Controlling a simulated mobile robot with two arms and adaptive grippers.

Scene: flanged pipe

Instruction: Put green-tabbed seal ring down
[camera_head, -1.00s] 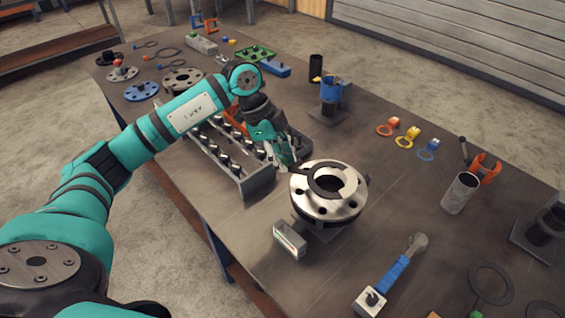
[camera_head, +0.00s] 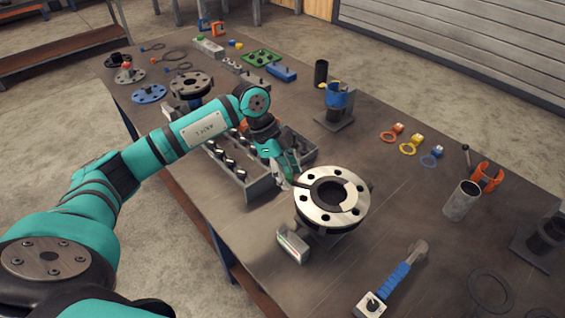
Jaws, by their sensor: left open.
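The seal ring (camera_head: 319,190) shows as a dark band on the upper face of the silver flange (camera_head: 347,213), around the left side of its central opening. I cannot make out its green tab. My left gripper (camera_head: 286,178) is open, its fingertips just left of the flange rim and apart from the dark band as far as I can see. The flange is face up on a dark support, with bolt holes around its face. My right gripper is not in view.
A bolt rack (camera_head: 234,165) stands left of the flange. A small metal block (camera_head: 293,246) is in front of it, and a blue-handled tool (camera_head: 393,280) lies at the front right. The table between flange and tube is clear.

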